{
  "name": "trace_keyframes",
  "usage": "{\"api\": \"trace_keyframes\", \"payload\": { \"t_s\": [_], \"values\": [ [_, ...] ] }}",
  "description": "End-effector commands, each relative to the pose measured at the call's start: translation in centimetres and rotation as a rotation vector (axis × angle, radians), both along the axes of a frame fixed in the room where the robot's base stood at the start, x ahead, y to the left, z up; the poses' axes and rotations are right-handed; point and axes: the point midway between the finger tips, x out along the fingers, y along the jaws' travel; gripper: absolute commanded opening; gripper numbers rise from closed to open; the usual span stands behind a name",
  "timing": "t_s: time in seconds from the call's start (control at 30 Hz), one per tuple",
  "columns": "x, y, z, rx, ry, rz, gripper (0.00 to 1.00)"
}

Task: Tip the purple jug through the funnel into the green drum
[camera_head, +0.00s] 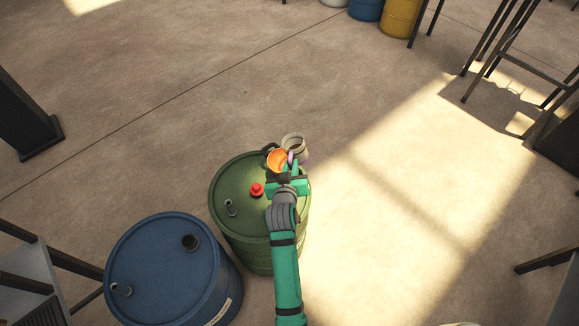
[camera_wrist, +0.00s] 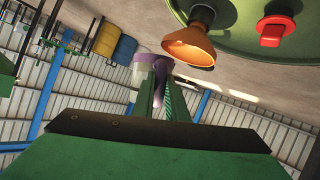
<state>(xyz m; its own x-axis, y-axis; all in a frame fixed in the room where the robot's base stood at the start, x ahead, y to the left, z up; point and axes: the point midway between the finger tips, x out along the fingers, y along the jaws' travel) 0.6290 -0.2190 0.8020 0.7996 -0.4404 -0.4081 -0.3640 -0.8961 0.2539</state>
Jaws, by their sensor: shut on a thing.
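The green drum (camera_head: 240,215) stands upright on the floor. The orange funnel (camera_head: 278,158) stands at the far right part of its lid; in the wrist view the funnel (camera_wrist: 192,45) has its narrow end at a neck on the drum lid (camera_wrist: 238,22). The jug (camera_head: 293,142), pale with purple parts, is just beyond and right of the funnel, its open mouth showing to the head camera. My gripper (camera_wrist: 160,92) is shut on the jug's purple handle; the jug also shows in the wrist view (camera_wrist: 148,60). The jug's contents and exact tilt are unclear.
A blue drum (camera_head: 165,260) stands close at the left. A grey table or shelf (camera_head: 35,275) is at the lower left. Open floor lies right of and beyond the drum.

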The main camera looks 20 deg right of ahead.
Motion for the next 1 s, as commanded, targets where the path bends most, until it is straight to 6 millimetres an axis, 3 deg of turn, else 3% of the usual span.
{"api": "trace_keyframes", "payload": {
  "t_s": [0.47, 1.0],
  "values": [
    [-0.2, -0.3, 0.5, -0.513, 0.337, 0.002, 0.0],
    [0.5, 0.7, -1.2, -0.976, 0.642, 0.001, 0.0]
  ]
}}
